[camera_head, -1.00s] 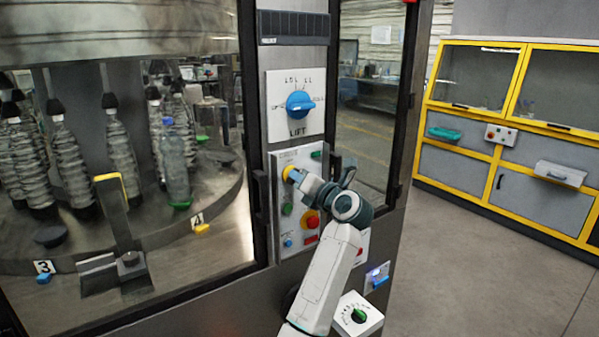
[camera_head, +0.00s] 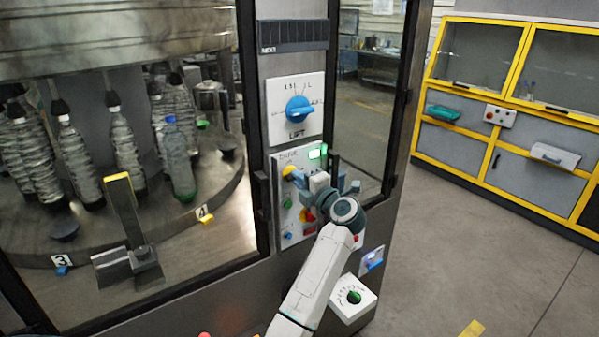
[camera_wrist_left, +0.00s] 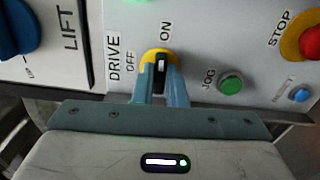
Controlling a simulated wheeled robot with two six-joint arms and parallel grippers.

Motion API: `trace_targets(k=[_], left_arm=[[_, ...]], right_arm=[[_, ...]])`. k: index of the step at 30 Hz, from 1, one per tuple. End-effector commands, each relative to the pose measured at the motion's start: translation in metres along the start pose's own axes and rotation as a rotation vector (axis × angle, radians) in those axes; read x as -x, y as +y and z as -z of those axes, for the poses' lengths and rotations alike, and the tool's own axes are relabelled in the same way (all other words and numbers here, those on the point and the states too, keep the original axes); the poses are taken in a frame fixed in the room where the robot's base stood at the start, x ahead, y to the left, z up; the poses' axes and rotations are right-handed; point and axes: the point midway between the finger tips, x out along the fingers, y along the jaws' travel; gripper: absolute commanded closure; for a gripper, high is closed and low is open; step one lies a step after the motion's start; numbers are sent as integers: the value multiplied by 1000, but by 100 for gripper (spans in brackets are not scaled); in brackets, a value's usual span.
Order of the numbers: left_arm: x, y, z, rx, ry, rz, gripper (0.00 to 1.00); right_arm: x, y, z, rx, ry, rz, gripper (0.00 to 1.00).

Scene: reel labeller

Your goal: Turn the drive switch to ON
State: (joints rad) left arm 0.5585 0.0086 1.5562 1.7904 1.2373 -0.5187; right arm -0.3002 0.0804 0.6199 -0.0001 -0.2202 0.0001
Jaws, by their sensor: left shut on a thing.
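The drive switch (camera_head: 289,171) is a black knob with a white line on a round yellow plate, on the grey panel under the word DRIVE. In the left wrist view, the knob (camera_wrist_left: 161,62) has its white line pointing toward the ON label (camera_wrist_left: 166,30), with OFF (camera_wrist_left: 131,62) to its left. My left gripper (camera_head: 299,179) is at the switch; its two blue-grey fingers (camera_wrist_left: 162,88) are shut on the knob and hide its lower part. A green lamp (camera_head: 323,150) at the panel's top right is lit. My right gripper is not in view.
The blue LIFT knob (camera_head: 299,108) is above the drive panel. The green JOG button (camera_wrist_left: 231,83) and red STOP button (camera_wrist_left: 311,43) are close by on the same panel. A box with a green dial (camera_head: 354,297) juts out below. Open floor (camera_head: 440,260) lies to the right.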

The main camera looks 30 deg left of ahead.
Motion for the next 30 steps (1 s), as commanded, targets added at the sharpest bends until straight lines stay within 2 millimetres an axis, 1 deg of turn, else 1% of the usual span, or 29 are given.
trace_targets(k=[1, 6, 21, 22, 25, 30], left_arm=[[0, 2, 0, -18, 0, 0, 100], [0, 1, 0, -60, -1, 0, 100], [0, -1, 0, -78, -1, 0, 100], [0, -1, 0, -78, -1, 0, 86], [0, -1, 0, -77, -1, 0, 67], [0, -1, 0, -77, 0, 0, 66]], right_arm=[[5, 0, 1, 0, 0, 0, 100], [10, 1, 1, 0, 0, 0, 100], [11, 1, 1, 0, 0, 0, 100], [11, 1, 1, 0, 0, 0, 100], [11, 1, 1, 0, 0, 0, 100], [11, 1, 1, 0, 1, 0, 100]])
